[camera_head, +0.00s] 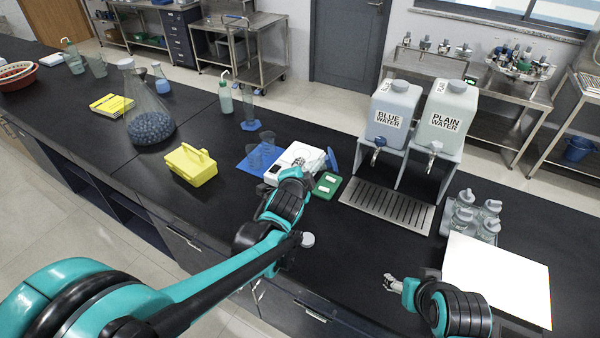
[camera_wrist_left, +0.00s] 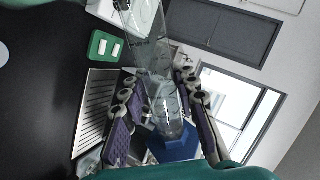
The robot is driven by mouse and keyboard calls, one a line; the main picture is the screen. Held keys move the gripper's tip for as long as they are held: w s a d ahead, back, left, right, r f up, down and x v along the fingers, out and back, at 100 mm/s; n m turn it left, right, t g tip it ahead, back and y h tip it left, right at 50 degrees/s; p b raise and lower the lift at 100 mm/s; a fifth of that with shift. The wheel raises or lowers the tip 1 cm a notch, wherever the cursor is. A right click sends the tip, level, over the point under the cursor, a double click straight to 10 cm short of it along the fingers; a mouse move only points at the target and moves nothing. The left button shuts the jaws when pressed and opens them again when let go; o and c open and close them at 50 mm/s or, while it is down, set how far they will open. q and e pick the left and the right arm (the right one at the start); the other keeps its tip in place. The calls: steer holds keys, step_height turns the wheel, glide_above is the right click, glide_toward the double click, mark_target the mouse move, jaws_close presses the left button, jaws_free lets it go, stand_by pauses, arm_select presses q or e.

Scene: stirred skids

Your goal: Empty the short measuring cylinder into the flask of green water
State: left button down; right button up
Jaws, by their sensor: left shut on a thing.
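My left gripper (camera_head: 307,166) is shut on a clear measuring cylinder with a blue base (camera_head: 331,160), held above the bench by the white device. In the left wrist view the glass of the cylinder (camera_wrist_left: 172,95) lies between the purple finger pads, with its blue base (camera_wrist_left: 176,148) near the bottom of the picture. The cylinder looks tilted; I cannot tell whether it holds liquid. I cannot pick out a flask of green water. My right gripper (camera_head: 392,284) is low over the bench's front right, its fingers too small to judge.
A white device (camera_head: 285,165), blue mat (camera_head: 246,168) with beakers and green tray (camera_head: 327,186) surround the left gripper. A yellow box (camera_head: 191,165), large flask of blue beads (camera_head: 150,125) and another cylinder (camera_head: 249,107) stand leftward. Water dispensers (camera_head: 392,110) stand right, behind a drain grate (camera_head: 385,207).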

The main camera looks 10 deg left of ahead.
arm_select(q)
steer(key=shift+s+a+r+n+t+h, duration=0.15)
steer(key=shift+a+r+n+t+h, duration=0.15)
steer(key=shift+a+r+n+h, duration=0.55)
stand_by(3.6)
steer(key=shift+d+f, duration=0.15)
steer(key=shift+w+d+f+m+y+b, duration=0.2)
steer(key=shift+d+f+m+y+b, duration=0.2)
steer(key=shift+d+f+m+y, duration=0.55)
steer(key=shift+a, duration=0.1)
steer(key=shift+r, duration=0.1)
